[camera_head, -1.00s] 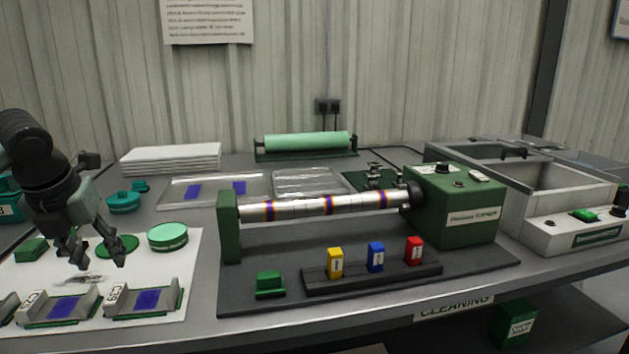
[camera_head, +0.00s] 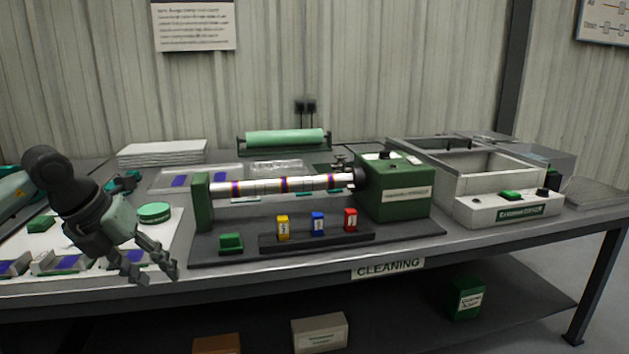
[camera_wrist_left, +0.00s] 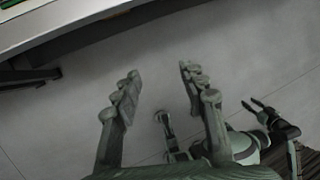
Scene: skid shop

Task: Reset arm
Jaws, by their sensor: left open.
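My left gripper (camera_head: 152,272) is in the lower left of the head view, in front of the bench's front edge. Its fingers are apart with nothing between them. In the left wrist view the open fingers (camera_wrist_left: 160,85) point over bare grey floor, with the bench edge at the upper left. Part of my own body shows at the lower right of that view. My right gripper does not show in the head view.
The bench (camera_head: 330,262) carries a green roller machine (camera_head: 395,190), coloured blocks (camera_head: 318,224), a green block (camera_head: 231,243) and a grey cleaning tank (camera_head: 505,208). Boxes (camera_head: 320,332) stand on the lower shelf. A round green tin (camera_head: 154,212) sits behind my left gripper.

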